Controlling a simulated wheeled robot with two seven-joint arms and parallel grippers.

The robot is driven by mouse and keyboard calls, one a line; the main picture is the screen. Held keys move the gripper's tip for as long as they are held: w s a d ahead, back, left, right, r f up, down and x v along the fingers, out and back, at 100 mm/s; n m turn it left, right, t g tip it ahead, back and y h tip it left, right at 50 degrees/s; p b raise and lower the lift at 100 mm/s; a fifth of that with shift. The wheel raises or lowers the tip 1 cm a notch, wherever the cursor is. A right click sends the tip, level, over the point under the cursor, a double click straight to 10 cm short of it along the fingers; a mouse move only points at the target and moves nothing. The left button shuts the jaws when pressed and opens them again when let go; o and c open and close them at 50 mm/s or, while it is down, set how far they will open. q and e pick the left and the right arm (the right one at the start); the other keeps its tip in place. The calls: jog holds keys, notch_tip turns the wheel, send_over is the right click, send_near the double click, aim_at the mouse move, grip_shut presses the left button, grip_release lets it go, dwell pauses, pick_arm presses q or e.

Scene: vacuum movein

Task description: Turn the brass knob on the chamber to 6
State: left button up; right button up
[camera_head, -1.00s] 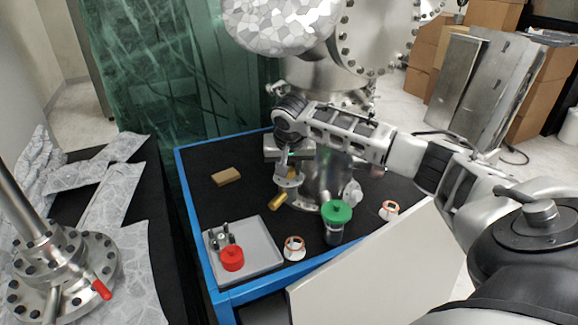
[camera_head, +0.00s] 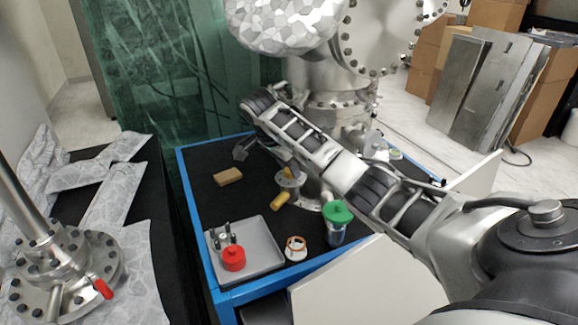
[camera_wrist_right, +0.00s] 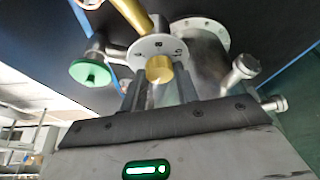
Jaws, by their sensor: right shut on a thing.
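The brass knob (camera_wrist_right: 160,68) shows in the right wrist view at the centre of a pale round dial (camera_wrist_right: 146,48). The dial's marks are too small to read surely. My right gripper (camera_wrist_right: 158,88) is shut on the knob, with one finger on each side of it. In the head view the dial (camera_head: 291,182) shows at the chamber's foot, partly under my right forearm, with a bit of brass above it. The fingertips are mostly hidden there. The steel chamber (camera_head: 315,78) stands behind. My left gripper is not in view.
A brass cylinder (camera_head: 280,201) sticks out beside the dial. A tan block (camera_head: 228,177) lies on the left of the black tabletop.

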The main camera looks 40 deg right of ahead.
jog(key=m+g, duration=0.1)
jog(key=m, duration=0.2)
jog(key=m+g, duration=0.1)
jog(key=m, duration=0.2)
jog(key=shift+w+y, duration=0.15)
jog(key=shift+y, duration=0.25)
jog(key=m+g+b, duration=0.1)
jog(key=m+b, duration=0.1)
jog(key=m, duration=0.1)
jog(key=shift+d+f+m+y, duration=0.1)
jog(key=shift+m+y, duration=0.2)
jog(key=shift+y, duration=0.1)
jog(key=shift+m+g+b, duration=0.3)
jog(key=shift+m+b, duration=0.3)
jog(key=shift+b, duration=0.05)
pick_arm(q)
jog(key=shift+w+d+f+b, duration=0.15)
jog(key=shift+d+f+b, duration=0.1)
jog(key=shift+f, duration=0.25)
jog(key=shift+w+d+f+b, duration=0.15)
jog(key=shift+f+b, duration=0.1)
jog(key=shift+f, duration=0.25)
pick_arm(e)
jog(key=shift+d+m+y, duration=0.1)
jog(key=shift+m+y, duration=0.3)
jog(key=shift+m, duration=0.1)
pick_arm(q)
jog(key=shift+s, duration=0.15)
